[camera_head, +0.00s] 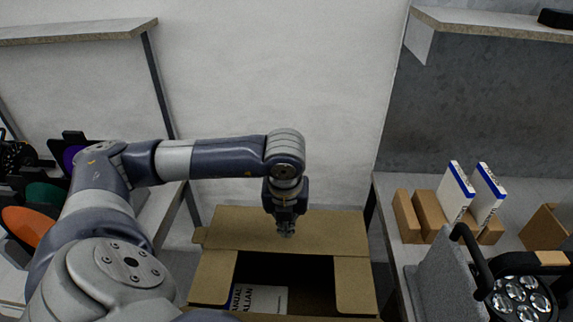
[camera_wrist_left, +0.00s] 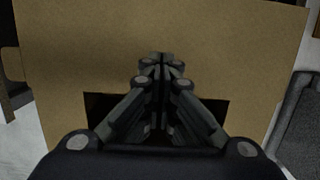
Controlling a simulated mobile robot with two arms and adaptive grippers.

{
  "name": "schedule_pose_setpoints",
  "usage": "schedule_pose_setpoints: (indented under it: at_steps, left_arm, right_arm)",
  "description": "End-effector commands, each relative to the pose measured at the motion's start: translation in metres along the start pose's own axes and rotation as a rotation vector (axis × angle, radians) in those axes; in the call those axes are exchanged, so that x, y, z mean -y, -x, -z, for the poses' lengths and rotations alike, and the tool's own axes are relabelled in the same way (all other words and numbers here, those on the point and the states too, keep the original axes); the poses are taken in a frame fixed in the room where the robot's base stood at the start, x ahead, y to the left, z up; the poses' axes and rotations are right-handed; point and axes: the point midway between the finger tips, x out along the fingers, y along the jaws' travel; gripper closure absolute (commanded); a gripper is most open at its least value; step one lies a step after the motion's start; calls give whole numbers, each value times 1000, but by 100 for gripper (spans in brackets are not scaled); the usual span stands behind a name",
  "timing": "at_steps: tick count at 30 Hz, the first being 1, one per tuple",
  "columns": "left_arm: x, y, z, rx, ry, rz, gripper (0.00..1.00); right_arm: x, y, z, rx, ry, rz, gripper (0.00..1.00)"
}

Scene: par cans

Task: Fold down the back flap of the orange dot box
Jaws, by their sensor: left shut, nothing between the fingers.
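An open brown cardboard box (camera_head: 355,285) stands in the gap between two tables in the head view. Its back flap (camera_head: 335,232) spreads out at the far side, and side flaps show at left and right. A manual (camera_head: 262,298) lies inside the dark opening. No orange dot shows. My left gripper (camera_head: 287,233) is shut and empty, pointing down over the back flap. In the left wrist view the shut fingers (camera_wrist_left: 162,62) are in front of the flap's cardboard (camera_wrist_left: 225,45). I cannot tell whether they touch it. My right gripper is not in view.
The right table (camera_head: 390,185) holds small brown boxes (camera_head: 430,212), white-and-blue boxes (camera_head: 456,192) and a par can (camera_head: 520,298) close to the box. The left table has coloured discs (camera_head: 28,225). Shelves hang above both sides. A wall (camera_head: 280,80) stands behind.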

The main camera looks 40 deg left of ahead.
Motion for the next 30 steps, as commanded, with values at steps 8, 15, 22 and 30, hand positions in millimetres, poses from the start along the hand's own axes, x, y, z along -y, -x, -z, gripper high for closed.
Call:
schedule_pose_setpoints:
  at_steps: [8,15,22,30]
  left_arm:
    - [0,15,-3,1,-1,2,100]
    - [1,44,-9,1,-1,2,100]
    - [1,72,-14,1,-1,3,100]
    - [0,92,-18,0,-1,1,100]
  right_arm:
    - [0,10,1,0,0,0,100]
    - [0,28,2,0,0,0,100]
    - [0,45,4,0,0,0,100]
    - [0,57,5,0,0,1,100]
